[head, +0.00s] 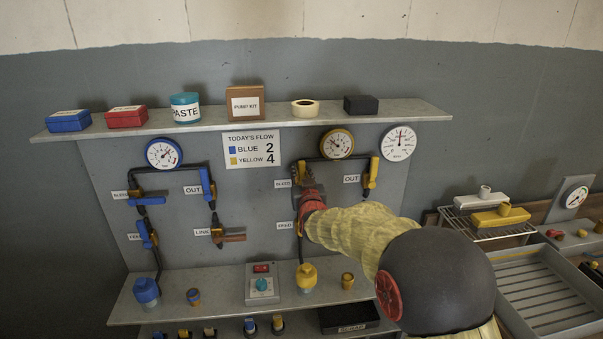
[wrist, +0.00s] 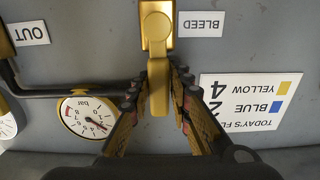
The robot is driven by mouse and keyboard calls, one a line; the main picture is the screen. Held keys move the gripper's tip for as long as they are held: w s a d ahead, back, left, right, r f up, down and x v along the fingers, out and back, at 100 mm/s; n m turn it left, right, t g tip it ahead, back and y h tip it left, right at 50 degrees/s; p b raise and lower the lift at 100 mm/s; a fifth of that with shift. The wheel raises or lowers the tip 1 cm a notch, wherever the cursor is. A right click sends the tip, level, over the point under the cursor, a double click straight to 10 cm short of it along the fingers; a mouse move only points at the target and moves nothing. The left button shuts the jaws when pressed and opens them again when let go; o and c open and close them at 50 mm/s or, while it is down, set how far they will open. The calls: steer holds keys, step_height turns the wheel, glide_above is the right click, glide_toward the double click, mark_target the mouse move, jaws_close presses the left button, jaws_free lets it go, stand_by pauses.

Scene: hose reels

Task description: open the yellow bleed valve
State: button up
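The yellow bleed valve is on the panel beside the upside-down BLEED label. Its yellow lever (wrist: 158,75) points down in the wrist view, away from its square body (wrist: 154,22). In the head view the lever (head: 301,170) is small, partly hidden by my gripper, and points up. My gripper (head: 306,180) is at the valve, with its fingers (wrist: 159,88) on either side of the lever. The fingers look open, with a narrow gap to the lever; contact is not clear.
A yellow gauge (wrist: 88,115) and a dark pipe (wrist: 70,94) are close to the fingers. The yellow OUT valve (head: 370,175) is to the right, the flow sign (head: 252,149) to the left. A shelf (head: 225,122) with boxes juts out above.

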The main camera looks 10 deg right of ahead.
steer(key=o, duration=0.4)
steer(key=shift+r, duration=0.15)
steer(key=shift+c, duration=0.2)
steer(key=shift+s, duration=0.1)
steer(key=s, duration=1.1)
steer(key=shift+s, duration=0.4)
